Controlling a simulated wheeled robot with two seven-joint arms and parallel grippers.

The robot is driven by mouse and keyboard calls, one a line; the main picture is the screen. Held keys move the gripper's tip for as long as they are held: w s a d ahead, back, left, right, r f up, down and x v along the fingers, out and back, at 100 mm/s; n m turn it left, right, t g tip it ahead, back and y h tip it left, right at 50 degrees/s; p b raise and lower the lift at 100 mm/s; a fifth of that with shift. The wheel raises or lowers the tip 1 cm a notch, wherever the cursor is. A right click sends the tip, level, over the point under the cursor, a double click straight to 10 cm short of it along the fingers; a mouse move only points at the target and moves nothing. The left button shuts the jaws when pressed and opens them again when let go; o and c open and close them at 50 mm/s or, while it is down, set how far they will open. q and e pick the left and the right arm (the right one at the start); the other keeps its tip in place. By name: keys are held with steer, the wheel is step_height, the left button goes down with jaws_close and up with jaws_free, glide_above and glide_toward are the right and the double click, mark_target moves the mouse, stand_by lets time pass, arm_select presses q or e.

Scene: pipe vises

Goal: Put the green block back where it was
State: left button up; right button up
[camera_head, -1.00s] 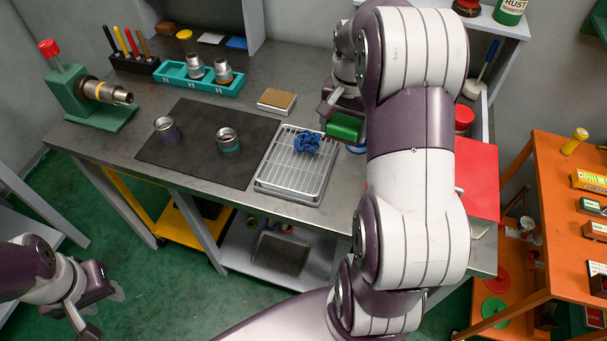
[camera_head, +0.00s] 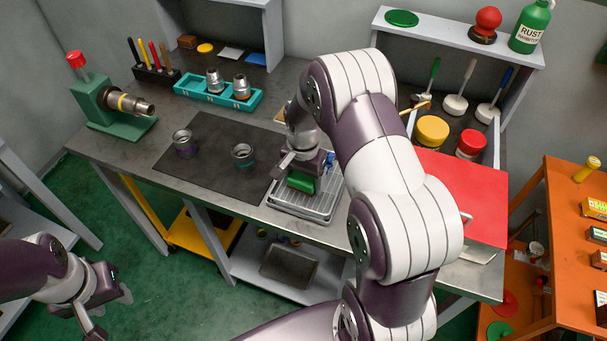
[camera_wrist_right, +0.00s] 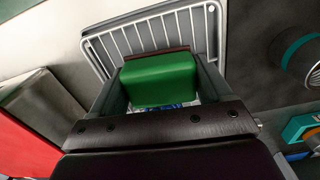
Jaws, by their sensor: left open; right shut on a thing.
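The green block (camera_head: 301,182) is between the fingers of my right gripper (camera_head: 303,172), which is shut on it. My right gripper is over the wire rack tray (camera_head: 318,205). The block also shows in the right wrist view (camera_wrist_right: 160,78), in front of the rack's white wires (camera_wrist_right: 150,32); I cannot tell whether it touches them. A blue crumpled cloth (camera_head: 329,160) is mostly hidden behind the gripper. My left gripper (camera_head: 108,312) is open and empty at the lower left, away from the bench.
A dark mat (camera_head: 215,165) with two metal rings, one purple-banded (camera_head: 184,144) and one teal-banded (camera_head: 243,155), lies left of the tray. Behind are a teal holder (camera_head: 220,95) and a green vise (camera_head: 110,105). A red panel (camera_head: 460,195) is at the right.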

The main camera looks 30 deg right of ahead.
steer(key=shift+f+b, duration=0.3)
steer(key=shift+f, duration=0.05)
